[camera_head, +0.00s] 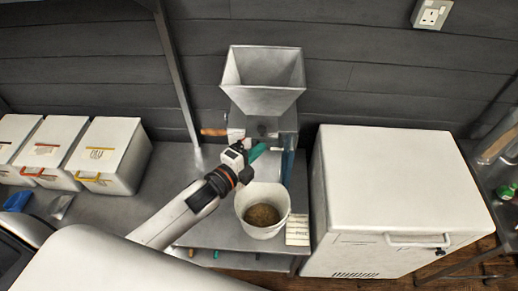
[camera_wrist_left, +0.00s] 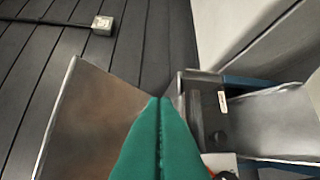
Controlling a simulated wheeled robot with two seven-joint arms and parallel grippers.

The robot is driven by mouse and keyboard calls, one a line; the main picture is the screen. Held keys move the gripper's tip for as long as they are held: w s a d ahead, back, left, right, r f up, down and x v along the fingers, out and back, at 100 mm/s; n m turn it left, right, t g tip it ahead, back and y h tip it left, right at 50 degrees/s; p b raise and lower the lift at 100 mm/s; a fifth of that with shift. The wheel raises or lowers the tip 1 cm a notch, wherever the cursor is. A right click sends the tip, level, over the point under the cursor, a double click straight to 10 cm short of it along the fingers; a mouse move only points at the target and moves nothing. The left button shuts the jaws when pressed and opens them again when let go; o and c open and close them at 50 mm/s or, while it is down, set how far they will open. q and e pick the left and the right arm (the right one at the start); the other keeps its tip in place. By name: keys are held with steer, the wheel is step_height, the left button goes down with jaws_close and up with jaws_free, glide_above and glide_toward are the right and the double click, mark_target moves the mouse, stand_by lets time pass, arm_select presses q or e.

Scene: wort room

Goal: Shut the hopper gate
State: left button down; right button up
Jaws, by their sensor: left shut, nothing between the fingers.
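A grey metal hopper (camera_head: 262,78) sits on top of a mill against the dark wall. It also shows at the left of the left wrist view (camera_wrist_left: 88,125). A brown handle (camera_head: 213,131) sticks out to the left just below it; I cannot tell whether it belongs to the gate. A dark knob shows on the mill body (camera_wrist_left: 203,112). The gate itself is not clearly seen. My left gripper (camera_head: 258,152) has green fingers, shut and empty, in front of the mill below the hopper. The fingers show pressed together in the left wrist view (camera_wrist_left: 158,112). My right gripper is out of view.
A white bucket (camera_head: 246,209) with brown grain stands below the mill on the metal bench. A large white cabinet (camera_head: 385,185) stands to the right. Several white lidded bins (camera_head: 112,140) stand at the left. A small label card (camera_head: 297,230) is beside the bucket.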

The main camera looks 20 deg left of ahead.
arm_select(q)
steer(key=a+f+b+v, duration=0.1)
steer(key=b+v, duration=0.1)
steer(key=v, duration=0.6)
steer(key=s+a+f+n+g+y, duration=0.2)
steer(key=a+f+n, duration=0.15)
steer(key=f, duration=0.75)
steer(key=s+a+f+n+g+y, duration=0.1)
steer(key=s+a+f+n+g, duration=0.2)
steer(key=f, duration=0.9)
steer(key=s+a+f+n+g+y, duration=0.2)
steer(key=f+n, duration=0.2)
steer(key=f, duration=0.7)
steer(key=s+d+f+n+g, duration=0.2)
steer(key=s+f, duration=0.6)
steer(key=s, duration=0.4)
steer(key=s+d+f+n+g, duration=0.2)
steer(key=s+f+n+g, duration=0.3)
steer(key=s+f, duration=0.4)
steer(key=s+n, duration=0.1)
steer(key=s, duration=0.3)
steer(key=shift+s+d+f+g+y+b, duration=0.25)
steer(key=shift+f+g+y+b, duration=0.05)
steer(key=shift+f, duration=0.05)
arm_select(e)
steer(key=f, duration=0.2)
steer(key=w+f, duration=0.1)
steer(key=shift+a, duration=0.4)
